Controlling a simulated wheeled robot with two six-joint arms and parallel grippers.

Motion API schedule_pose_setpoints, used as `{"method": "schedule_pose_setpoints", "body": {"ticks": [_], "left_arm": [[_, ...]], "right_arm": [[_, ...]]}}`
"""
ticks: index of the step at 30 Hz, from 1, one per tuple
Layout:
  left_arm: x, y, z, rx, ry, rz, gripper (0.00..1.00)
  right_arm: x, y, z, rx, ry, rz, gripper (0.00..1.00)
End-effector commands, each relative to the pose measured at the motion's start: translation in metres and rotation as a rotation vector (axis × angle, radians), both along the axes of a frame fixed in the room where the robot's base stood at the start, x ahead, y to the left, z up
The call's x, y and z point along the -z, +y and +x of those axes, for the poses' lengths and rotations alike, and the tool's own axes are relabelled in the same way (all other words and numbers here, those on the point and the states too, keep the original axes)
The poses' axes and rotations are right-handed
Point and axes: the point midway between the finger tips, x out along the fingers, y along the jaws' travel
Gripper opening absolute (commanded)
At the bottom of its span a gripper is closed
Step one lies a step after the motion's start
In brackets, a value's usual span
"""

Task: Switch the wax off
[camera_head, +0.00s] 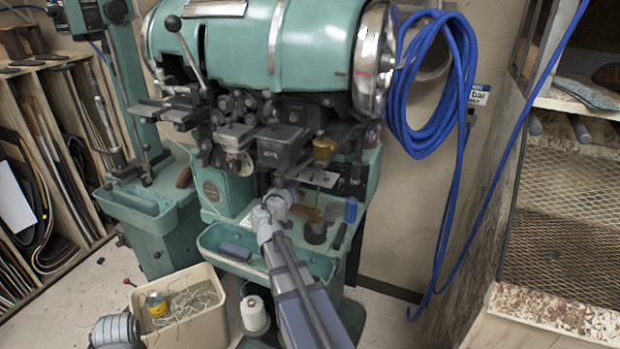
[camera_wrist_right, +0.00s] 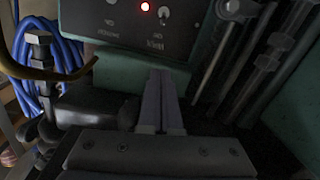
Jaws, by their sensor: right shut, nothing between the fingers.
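In the right wrist view, a dark control panel (camera_wrist_right: 125,22) fills the top. It carries a lit red lamp (camera_wrist_right: 145,6) and, to its right, a small metal toggle switch (camera_wrist_right: 165,17). The white lettering is too blurred to read. My right gripper (camera_wrist_right: 162,72) is shut and empty, its fingertips just below the panel and switch in the picture; I cannot tell whether they touch it. In the head view, the green stitching machine (camera_head: 265,45) stands in the middle, and my right arm reaches in under its head, with the fingertips hidden. My left gripper is out of view.
A dark box (camera_head: 283,147) and a brass funnel (camera_head: 324,149) sit under the machine head. A green tray (camera_head: 225,240) is in front. A blue hose (camera_head: 430,85) hangs at the right. A beige bin (camera_head: 190,305) and white thread spool (camera_head: 254,313) stand below.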

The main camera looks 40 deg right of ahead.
Motion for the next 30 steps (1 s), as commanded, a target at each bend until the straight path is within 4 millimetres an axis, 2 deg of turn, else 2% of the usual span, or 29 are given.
{"method": "schedule_pose_setpoints", "body": {"ticks": [10,14,25,26,27,30], "left_arm": [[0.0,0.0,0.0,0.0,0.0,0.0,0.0],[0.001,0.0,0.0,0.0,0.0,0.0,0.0],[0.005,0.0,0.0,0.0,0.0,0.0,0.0],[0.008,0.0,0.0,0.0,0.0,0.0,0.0],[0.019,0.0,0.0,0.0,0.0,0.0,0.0],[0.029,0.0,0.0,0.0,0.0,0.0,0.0]], "right_arm": [[0.0,-0.005,0.004,0.001,0.001,0.001,0.0],[0.002,-0.022,0.015,0.003,0.001,0.001,0.0],[0.006,-0.088,0.055,0.002,0.002,0.001,0.0],[0.008,-0.09,0.055,0.002,0.002,0.001,0.0],[0.02,-0.084,0.048,0.0,0.002,0.001,0.0],[0.029,-0.08,0.043,-0.001,0.002,0.001,0.0]]}}
